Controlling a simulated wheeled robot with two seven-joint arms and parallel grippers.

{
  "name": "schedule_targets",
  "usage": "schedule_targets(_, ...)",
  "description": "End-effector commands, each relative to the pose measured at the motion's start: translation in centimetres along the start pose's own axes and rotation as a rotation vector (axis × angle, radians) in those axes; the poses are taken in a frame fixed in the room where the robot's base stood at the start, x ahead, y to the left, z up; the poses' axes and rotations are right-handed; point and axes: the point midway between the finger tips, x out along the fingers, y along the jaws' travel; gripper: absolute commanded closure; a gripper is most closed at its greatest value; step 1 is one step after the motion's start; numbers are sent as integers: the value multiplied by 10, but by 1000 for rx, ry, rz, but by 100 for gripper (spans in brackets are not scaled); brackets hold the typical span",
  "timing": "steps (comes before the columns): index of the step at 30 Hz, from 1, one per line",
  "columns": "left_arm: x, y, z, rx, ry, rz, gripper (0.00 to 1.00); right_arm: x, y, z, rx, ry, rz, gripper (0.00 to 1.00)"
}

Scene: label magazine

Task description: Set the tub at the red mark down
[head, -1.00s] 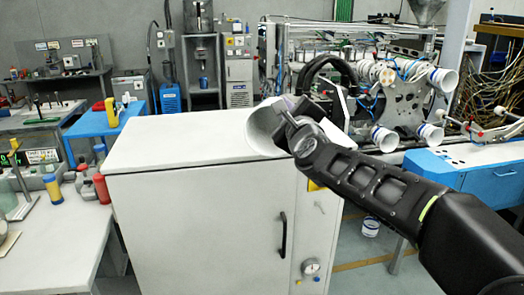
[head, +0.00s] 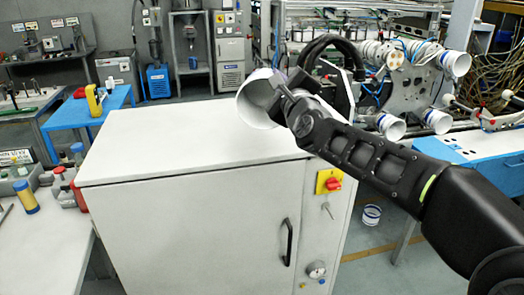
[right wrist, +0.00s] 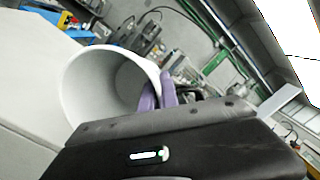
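A white tub (head: 257,101) is in my right gripper (head: 287,92), tipped on its side with its open mouth facing left in the head view. It appears over the back right part of the white cabinet top (head: 150,150); the gap beneath it is hard to judge. In the right wrist view the tub (right wrist: 85,95) shows its hollow inside, with purple finger pads (right wrist: 163,90) at its rim. The fingertips are partly hidden. A red knob on a yellow plate (head: 329,182) is on the cabinet front; no other red mark is clear. My left gripper is out of view.
The rest of the cabinet top is bare. A machine holding several white tubs (head: 455,63) stands behind on the right. A side table (head: 45,245) with bottles stands at left.

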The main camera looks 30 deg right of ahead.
Motion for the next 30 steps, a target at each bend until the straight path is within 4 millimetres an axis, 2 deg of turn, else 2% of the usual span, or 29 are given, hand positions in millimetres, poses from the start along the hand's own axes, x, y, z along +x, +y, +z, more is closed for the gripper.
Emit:
schedule_targets(8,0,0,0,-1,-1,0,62,0,4,-3,-1,1,0,100)
schedule_targets(19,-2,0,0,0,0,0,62,-5,48,-35,-2,1,1,100)
schedule_targets(30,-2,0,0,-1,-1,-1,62,-6,53,-39,0,1,0,100)
